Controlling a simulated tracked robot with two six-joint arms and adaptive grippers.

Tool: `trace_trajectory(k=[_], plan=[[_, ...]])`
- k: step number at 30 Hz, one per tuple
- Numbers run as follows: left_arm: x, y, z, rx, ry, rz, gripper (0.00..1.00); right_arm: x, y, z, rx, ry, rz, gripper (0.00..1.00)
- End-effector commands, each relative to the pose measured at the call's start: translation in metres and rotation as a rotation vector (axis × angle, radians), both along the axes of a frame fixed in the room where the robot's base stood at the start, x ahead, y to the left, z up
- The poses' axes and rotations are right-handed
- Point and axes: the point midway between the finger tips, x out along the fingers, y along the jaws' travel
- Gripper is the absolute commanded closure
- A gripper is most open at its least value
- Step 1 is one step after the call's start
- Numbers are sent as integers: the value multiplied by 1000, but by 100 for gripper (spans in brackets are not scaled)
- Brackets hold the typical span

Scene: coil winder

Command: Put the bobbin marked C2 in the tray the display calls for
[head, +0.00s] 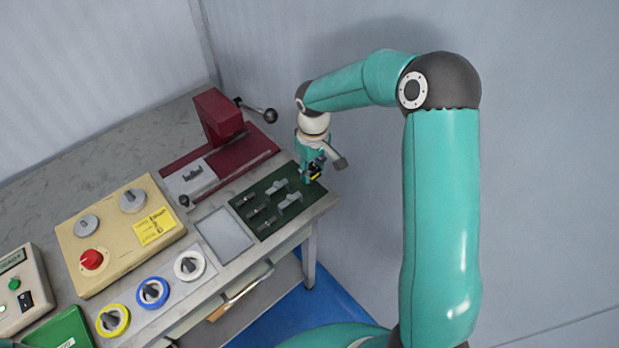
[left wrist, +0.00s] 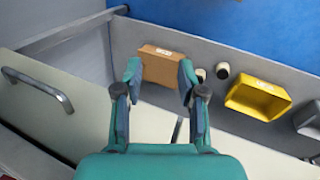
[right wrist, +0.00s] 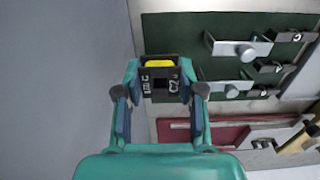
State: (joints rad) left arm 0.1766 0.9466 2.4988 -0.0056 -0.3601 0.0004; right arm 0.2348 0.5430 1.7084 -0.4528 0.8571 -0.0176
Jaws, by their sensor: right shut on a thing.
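The bobbin marked C2 (right wrist: 161,80) is a dark block with yellow on top. My right gripper (right wrist: 160,82) is shut on it; in the head view this gripper (head: 313,172) is at the far right end of the green rack (head: 243,208). A brown tray (left wrist: 160,66), a yellow tray (left wrist: 258,99) and part of a grey tray (left wrist: 310,118) show in the left wrist view. My left gripper (left wrist: 158,85) is open, its fingers framing the brown tray. The display (head: 12,261) is cut off at the left edge; its text is not readable.
Several metal holders stand on the rack; other dark bobbins (right wrist: 268,67) show beside them. A red winder (head: 222,118) with a lever stands behind. A beige control box (head: 120,235) and yellow, blue and white ringed knobs occupy the bench. A wall is close at the right.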

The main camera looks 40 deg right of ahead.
Motion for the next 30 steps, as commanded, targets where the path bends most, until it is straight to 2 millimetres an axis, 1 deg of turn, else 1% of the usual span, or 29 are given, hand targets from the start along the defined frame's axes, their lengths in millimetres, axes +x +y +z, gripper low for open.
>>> trace_trajectory(k=[3,7,10,16,19,20,21,23,24,30], plan=[[0,0,3,0,0,0,60,-1,0,-18,1,6,1,97],[0,0,5,0,0,0,60,-1,0,-33,1,3,0,97],[0,0,5,0,0,0,60,0,0,-36,0,1,1,97],[0,0,4,0,0,0,60,0,0,-36,0,1,1,97],[0,0,0,0,0,0,60,0,0,-40,0,1,1,97],[0,0,2,0,0,0,60,0,0,-38,0,1,1,57],[0,0,2,0,0,0,60,0,1,-38,0,1,1,50],[0,0,2,0,0,0,60,0,1,-38,0,1,1,40],[0,0,2,0,0,0,60,0,1,-38,0,1,1,37],[0,0,2,0,0,0,60,0,1,-38,0,1,2,37]])
